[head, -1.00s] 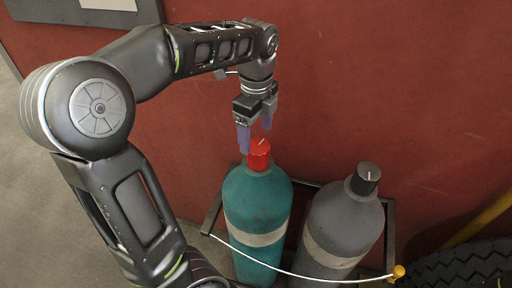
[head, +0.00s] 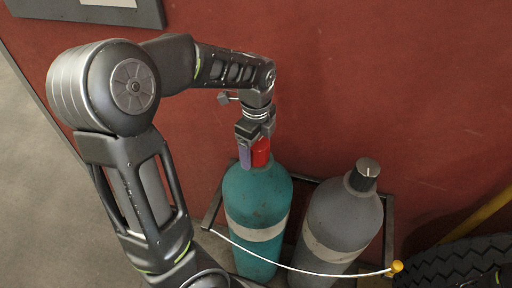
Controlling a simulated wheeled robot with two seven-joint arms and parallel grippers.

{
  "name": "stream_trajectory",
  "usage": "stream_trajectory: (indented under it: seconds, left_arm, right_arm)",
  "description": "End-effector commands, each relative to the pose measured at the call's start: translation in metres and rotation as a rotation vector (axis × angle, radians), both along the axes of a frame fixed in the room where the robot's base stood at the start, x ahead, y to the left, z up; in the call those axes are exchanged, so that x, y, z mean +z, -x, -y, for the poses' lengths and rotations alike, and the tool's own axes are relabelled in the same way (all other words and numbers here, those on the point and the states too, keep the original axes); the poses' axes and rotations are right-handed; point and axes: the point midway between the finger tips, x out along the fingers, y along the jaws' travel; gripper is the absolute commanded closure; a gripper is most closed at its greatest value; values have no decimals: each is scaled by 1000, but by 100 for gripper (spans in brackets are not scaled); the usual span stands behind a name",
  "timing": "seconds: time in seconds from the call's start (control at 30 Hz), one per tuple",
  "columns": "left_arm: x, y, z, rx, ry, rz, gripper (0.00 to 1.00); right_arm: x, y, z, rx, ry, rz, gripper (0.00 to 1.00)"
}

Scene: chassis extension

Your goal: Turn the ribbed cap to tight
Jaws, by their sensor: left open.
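The red ribbed cap (head: 261,152) sits on top of the teal cylinder (head: 258,198), which stands upright and has a pale band. My left gripper (head: 254,155) points down over this cap, with its fingers at the cap's height. One blue-grey finger shows at the cap's left side; the other finger is hidden or hard to make out. The jaws are open. The top of the cap is covered by the gripper. A grey cylinder (head: 341,222) with a dark cap (head: 364,174) bearing a pale mark stands to the right. My right gripper is not in view.
A dark metal frame (head: 389,226) stands around the cylinders, with a white cable (head: 300,270) across their front ending in a yellow knob (head: 397,267). A red wall (head: 420,90) is close behind. A black tyre (head: 460,268) lies at lower right.

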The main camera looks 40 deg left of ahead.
Motion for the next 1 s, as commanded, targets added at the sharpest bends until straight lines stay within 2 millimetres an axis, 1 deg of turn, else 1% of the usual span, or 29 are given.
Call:
stream_trajectory:
  seconds: [0.1, 0.83, 0.87, 1.0]
  left_arm:
    - [0, 0, 0, 0, 0, 0, 24]
    - [1, 0, 0, 0, 0, 0, 84]
    - [1, 0, 0, 0, 0, 0, 86]
    - [1, 0, 0, 3, 0, 0, 86]
  right_arm:
    - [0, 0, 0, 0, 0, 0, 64]
    - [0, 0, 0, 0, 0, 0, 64]
    - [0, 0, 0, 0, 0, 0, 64]
    - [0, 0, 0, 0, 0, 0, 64]
